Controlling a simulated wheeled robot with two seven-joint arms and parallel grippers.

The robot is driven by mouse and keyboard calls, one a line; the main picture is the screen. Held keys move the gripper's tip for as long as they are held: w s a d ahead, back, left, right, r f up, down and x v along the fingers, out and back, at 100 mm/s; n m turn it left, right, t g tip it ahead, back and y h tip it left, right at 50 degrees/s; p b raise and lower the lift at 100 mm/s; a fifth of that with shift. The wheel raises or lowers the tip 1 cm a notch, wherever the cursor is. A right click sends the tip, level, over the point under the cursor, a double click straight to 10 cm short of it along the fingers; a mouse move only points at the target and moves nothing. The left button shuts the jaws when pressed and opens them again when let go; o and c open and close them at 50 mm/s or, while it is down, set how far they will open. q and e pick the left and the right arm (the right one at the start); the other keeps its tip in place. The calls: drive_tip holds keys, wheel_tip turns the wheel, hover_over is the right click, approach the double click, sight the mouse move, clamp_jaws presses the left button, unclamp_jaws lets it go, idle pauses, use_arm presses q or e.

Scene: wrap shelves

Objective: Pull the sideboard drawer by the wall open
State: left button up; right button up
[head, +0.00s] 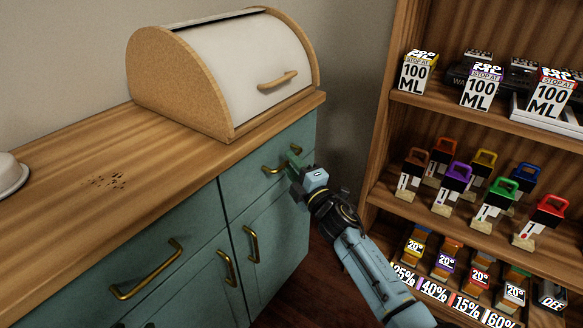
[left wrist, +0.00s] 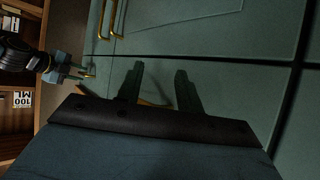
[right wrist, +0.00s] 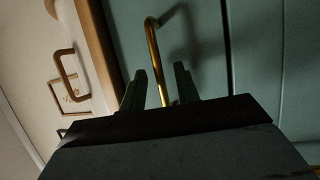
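The teal sideboard has a drawer by the wall (head: 245,186) with a brass handle (head: 272,169); the drawer front looks flush. My right gripper (head: 294,160) is at the right end of this handle. In the right wrist view the handle (right wrist: 153,50) runs down between the two separated fingers (right wrist: 160,85), with space around it, so the gripper is open. My left gripper (left wrist: 159,88) shows in the left wrist view with its fingers apart, facing the teal sideboard front. It is not in the head view.
A bread box (head: 215,75) with a white roll lid stands on the wooden top above the drawer. A shelf unit (head: 380,110) with boxes and coloured-handled items stands close on the right. More brass handles (head: 146,272) project from the sideboard front.

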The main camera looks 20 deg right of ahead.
drive_tip(key=shift+w+r, duration=0.1)
drive_tip(key=shift+w, duration=0.1)
clamp_jaws()
drive_tip(key=shift+s, duration=0.1)
